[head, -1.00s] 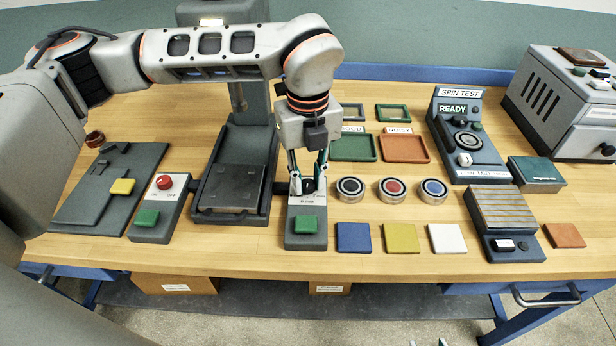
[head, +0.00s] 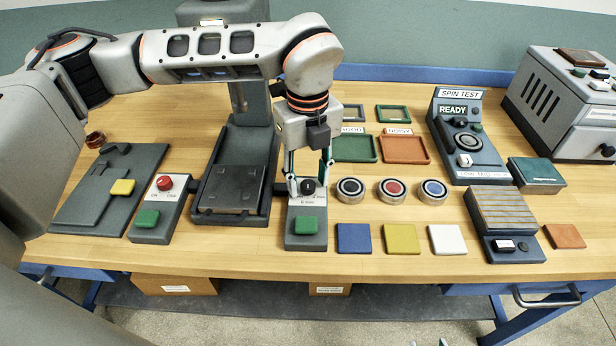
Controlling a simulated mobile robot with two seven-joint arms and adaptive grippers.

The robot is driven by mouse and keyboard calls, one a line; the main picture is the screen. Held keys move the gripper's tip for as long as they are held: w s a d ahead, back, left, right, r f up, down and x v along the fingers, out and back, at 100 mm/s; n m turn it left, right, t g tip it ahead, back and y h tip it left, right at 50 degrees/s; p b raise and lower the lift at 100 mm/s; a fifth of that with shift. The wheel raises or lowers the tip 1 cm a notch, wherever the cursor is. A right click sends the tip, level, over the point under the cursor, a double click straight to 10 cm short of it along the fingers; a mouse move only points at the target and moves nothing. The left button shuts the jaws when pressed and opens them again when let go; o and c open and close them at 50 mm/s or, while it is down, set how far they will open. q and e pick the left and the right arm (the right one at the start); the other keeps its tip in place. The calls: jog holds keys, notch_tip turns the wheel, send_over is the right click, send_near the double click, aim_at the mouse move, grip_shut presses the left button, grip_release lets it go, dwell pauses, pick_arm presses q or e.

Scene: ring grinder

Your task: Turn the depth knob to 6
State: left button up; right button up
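The depth knob (head: 308,187) is a small black knob on a grey control box with a green button (head: 306,225) at its front. A pale label with small print lies around the knob; I cannot read its numbers or the knob's setting. My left gripper (head: 308,180) points down over the box. Its fingers stand apart, one on each side of the knob, with a visible gap to it. Two small tips at the bottom edge look like my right gripper (head: 427,342); the rest of it is out of frame.
The grinder stand (head: 230,185) is close behind and left of the box. A box with a red knob (head: 165,183) stands further left. Several round rings lie to the right, the nearest being a ring with a dark centre (head: 350,188). A blue square (head: 354,238) lies in front of them.

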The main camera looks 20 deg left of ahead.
aim_at(308, 184)
pick_arm(q)
notch_tip(308, 184, up, 12)
dwell(0.7)
dwell(0.4)
